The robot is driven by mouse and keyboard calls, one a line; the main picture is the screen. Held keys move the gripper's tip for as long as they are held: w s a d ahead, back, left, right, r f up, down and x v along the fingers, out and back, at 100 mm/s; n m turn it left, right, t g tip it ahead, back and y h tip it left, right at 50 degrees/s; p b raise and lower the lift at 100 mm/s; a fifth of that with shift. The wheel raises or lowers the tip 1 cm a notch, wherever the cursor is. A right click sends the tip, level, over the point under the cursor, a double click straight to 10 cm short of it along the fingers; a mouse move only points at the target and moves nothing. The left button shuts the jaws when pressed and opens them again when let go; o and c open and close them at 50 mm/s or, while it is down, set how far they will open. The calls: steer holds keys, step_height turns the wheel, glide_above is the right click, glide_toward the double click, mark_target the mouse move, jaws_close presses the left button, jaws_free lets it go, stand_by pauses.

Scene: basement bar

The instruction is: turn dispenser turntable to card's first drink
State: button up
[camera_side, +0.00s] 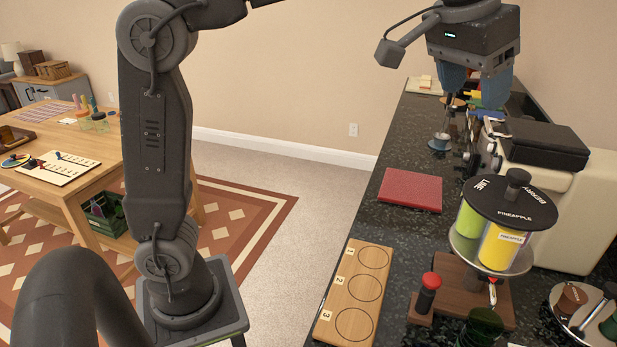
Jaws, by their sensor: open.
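The dispenser turntable (512,204) stands at the right of the dark counter. Its round black top reads LIME, BERRY and PINEAPPLE and has a short dark knob (516,178) in the middle. A yellow canister (502,246) labelled PINEAPPLE faces the front, and a green canister (469,219) hangs left of it. Any berry canister is hidden. My gripper (475,90) is open, its blue fingers pointing down over the far end of the counter, well behind and above the turntable. I cannot make out a drink card.
A wooden board (341,290) with circles numbered 1 to 3 lies at the counter's front left. A red mat (410,190) lies behind it. A red-topped post (428,290) and a dark green cup (485,323) stand by the dispenser base. A cream machine (570,215) stands behind the dispenser.

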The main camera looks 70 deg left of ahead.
steer(key=s+a+f, duration=0.5)
steer(key=s+f, duration=0.2)
steer(key=s, duration=0.2)
steer(key=s+a+f+t, duration=0.1)
steer(key=s+a+f, duration=0.4)
steer(key=s+f, duration=0.3)
steer(key=shift+s+f, duration=0.3)
steer(key=shift+s, duration=0.3)
steer(key=shift+a, duration=0.1)
steer(key=f, duration=0.1)
steer(key=s, duration=0.1)
steer(key=s+f, duration=0.1)
steer(key=shift+a+f, duration=0.25)
steer(key=shift+f, duration=0.1)
steer(key=shift+c, duration=0.4)
stand_by(0.8)
